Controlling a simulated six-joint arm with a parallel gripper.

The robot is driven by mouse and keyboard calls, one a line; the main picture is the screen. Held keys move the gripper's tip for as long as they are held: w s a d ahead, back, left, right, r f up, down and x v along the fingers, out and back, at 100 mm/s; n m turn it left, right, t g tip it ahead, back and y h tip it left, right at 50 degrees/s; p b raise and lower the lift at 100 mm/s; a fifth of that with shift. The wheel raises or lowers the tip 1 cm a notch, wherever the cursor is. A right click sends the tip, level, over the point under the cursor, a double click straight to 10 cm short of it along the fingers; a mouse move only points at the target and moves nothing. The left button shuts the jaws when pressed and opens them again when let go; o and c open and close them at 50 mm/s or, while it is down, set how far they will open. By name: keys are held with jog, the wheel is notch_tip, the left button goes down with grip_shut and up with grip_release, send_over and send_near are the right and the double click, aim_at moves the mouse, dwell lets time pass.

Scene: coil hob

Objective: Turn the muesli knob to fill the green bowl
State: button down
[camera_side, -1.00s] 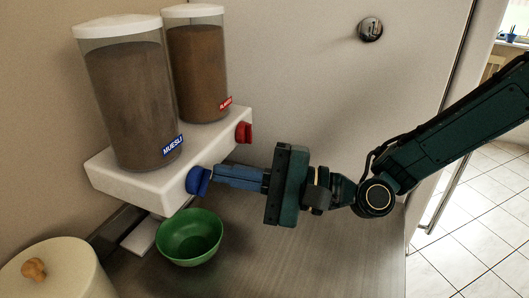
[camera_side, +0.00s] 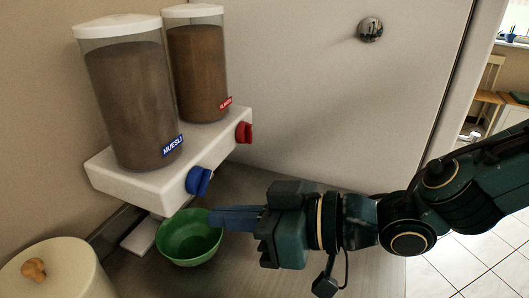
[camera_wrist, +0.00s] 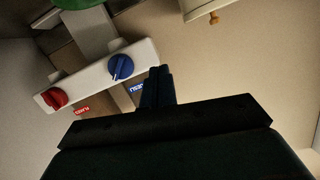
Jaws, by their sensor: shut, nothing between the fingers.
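The blue muesli knob (camera_side: 198,180) sits on the front of the white dispenser, under the muesli container (camera_side: 130,105) with its blue MUESLI label. In the wrist view the blue knob (camera_wrist: 121,67) shows a raised grip ridge set at a slant. The green bowl (camera_side: 172,240) stands upright on the counter below the knob; no muesli can be made out in it. Part of its rim shows at the wrist view's top edge (camera_wrist: 78,4). My gripper (camera_side: 213,217) is shut and empty, apart from the knob, below and right of it. Its fingertips overlap the bowl's right rim in the side view; contact cannot be told.
The flakes container (camera_side: 197,70) and red knob (camera_side: 244,132) are beside the muesli side on the white dispenser (camera_side: 130,190). A cream canister (camera_side: 60,275) with a knobbed lid stands at the front left.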

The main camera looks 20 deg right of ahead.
jog(key=s+d+r+n+t+h, duration=0.1)
jog(key=d+r+n+t+h, duration=0.1)
jog(key=n, duration=0.5)
notch_tip(320, 180, up, 4)
jog(key=d+t, duration=0.1)
jog(key=d, duration=0.1)
jog(key=shift+d+f+n+t+h, duration=0.2)
jog(key=shift+d+n+t+h, duration=0.1)
jog(key=shift+n+h, duration=0.1)
send_near(197, 180)
jog(key=w+a+r, duration=0.3)
jog(key=w+a, duration=0.1)
jog(key=w, duration=0.1)
jog(key=shift+w+d+f, duration=0.35)
jog(key=shift+d+f, duration=0.05)
jog(key=shift+f, duration=0.25)
jog(key=shift+w+d+f, duration=0.35)
jog(key=shift+d+f, duration=0.05)
jog(key=shift+f, duration=0.25)
jog(key=shift+w+d+m+g, duration=0.15)
jog(key=shift+m+g, duration=0.1)
jog(key=shift+m, duration=0.35)
jog(key=shift+w+d+m+g, duration=0.15)
jog(key=shift+m+g, duration=0.1)
jog(key=shift+m, duration=0.35)
